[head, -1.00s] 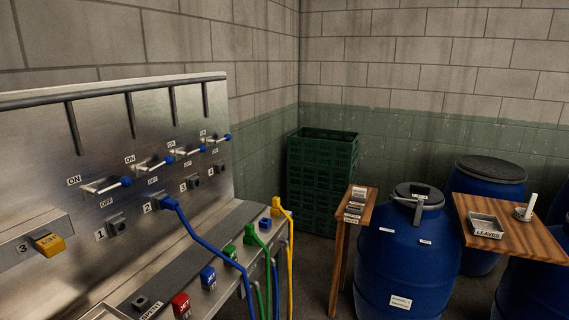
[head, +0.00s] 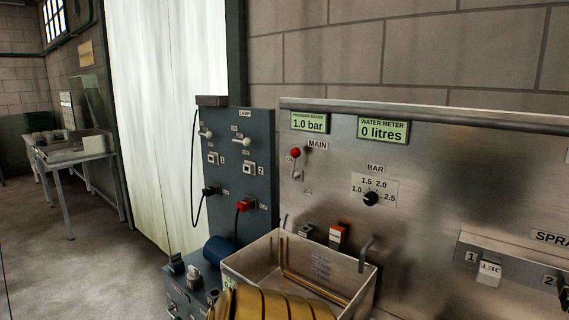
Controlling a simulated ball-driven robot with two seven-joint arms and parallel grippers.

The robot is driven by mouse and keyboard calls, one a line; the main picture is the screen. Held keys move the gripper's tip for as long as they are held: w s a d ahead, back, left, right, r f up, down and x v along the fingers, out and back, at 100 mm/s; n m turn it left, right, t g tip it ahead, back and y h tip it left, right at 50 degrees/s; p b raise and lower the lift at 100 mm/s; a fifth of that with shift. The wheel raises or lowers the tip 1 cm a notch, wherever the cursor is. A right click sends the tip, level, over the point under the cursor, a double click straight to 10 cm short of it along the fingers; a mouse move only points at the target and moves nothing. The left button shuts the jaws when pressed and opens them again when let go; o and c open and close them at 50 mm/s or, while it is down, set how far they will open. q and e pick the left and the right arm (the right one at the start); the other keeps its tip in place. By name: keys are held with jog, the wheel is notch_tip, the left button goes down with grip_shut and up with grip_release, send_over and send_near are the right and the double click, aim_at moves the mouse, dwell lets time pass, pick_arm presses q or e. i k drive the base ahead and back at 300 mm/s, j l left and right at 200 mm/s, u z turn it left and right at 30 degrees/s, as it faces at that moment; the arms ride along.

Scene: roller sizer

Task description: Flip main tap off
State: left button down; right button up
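The main tap (head: 295,154) is a small lever with a red ball end on the steel panel (head: 440,180), beside the MAIN label. Its red end points up, near a small label at its upper left that looks like ON. A faint label below it looks like OFF. Above it, a green display (head: 309,123) reads 1.0 bar, and the water meter (head: 383,129) reads 0 litres. Neither of my grippers is in view.
A pressure dial (head: 371,198) sits right of the tap. Below is a steel basin (head: 360,294), with a gold ribbed cylinder (head: 275,304) in front. A blue-grey switch panel (head: 240,185) stands left. A bench (head: 75,152) stands far left, with clear floor before it.

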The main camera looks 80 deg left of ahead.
aim_at(295, 153)
jog(key=u, duration=2.85)
